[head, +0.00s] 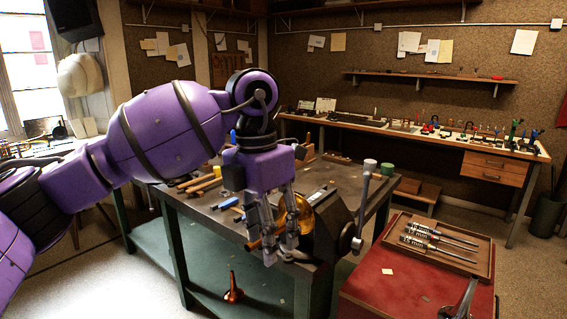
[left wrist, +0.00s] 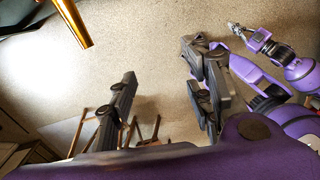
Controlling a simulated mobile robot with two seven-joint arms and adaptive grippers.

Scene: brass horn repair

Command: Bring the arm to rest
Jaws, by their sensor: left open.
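My left arm comes in from the left, and its gripper (head: 281,256) points down at the front edge of the dark workbench (head: 215,215). Its fingers are apart, and I see nothing held between them. The same gripper's fingers (left wrist: 160,62) show spread in the left wrist view, with floor between them. A round brass part (head: 297,207) is just behind the fingers in the head view; I cannot tell whether they touch it. In the left wrist view, purple arm links and a small silver end (left wrist: 238,30) are at upper right, apparently my right arm; its jaws are too small to read.
A dark cranked device (head: 335,228) stands at the bench's front right corner, close beside my left gripper. A red-topped table (head: 375,285) at lower right bears a wooden tray (head: 480,254) with valve-like parts. A brass tube (left wrist: 73,22) is at upper left in the left wrist view.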

